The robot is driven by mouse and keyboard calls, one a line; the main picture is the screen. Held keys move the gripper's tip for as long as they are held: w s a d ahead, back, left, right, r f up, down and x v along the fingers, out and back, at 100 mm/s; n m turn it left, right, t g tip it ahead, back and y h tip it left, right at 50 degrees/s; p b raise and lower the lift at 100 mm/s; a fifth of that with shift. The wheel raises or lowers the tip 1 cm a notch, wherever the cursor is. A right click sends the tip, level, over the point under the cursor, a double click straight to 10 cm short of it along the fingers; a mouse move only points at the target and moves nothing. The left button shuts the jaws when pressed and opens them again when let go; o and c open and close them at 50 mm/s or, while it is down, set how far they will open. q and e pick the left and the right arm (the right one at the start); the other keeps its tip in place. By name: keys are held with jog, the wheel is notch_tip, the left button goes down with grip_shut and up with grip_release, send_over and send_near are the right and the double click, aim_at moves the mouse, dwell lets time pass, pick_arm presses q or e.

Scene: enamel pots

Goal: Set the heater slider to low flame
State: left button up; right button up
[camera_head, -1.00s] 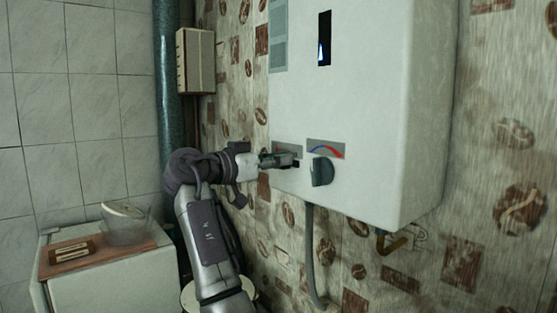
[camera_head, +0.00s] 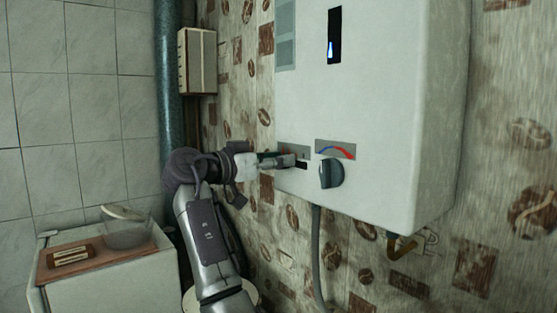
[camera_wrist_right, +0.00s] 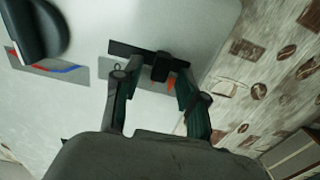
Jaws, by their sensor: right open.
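The white heater (camera_head: 400,90) hangs on the wall, with a small blue flame in its dark window (camera_head: 335,36). My right gripper (camera_head: 293,162) is at the slider slot (camera_head: 302,165) on the heater's lower front. In the right wrist view, the black slider knob (camera_wrist_right: 160,66) sits in the dark slot (camera_wrist_right: 122,48), toward the end near the red mark. My open right gripper (camera_wrist_right: 157,82) has one finger on each side of the knob; I cannot tell whether either touches it. My left gripper is out of view.
A round dark dial (camera_head: 331,173) sits just right of the slot, below a red and blue arc; it shows in the right wrist view (camera_wrist_right: 35,28). A grey hose (camera_head: 316,250) hangs below the heater. A white cabinet (camera_head: 110,285) stands at the lower left.

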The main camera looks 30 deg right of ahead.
jog(key=s+a, duration=0.1)
jog(key=a, duration=1.1)
jog(key=shift+s, duration=0.15)
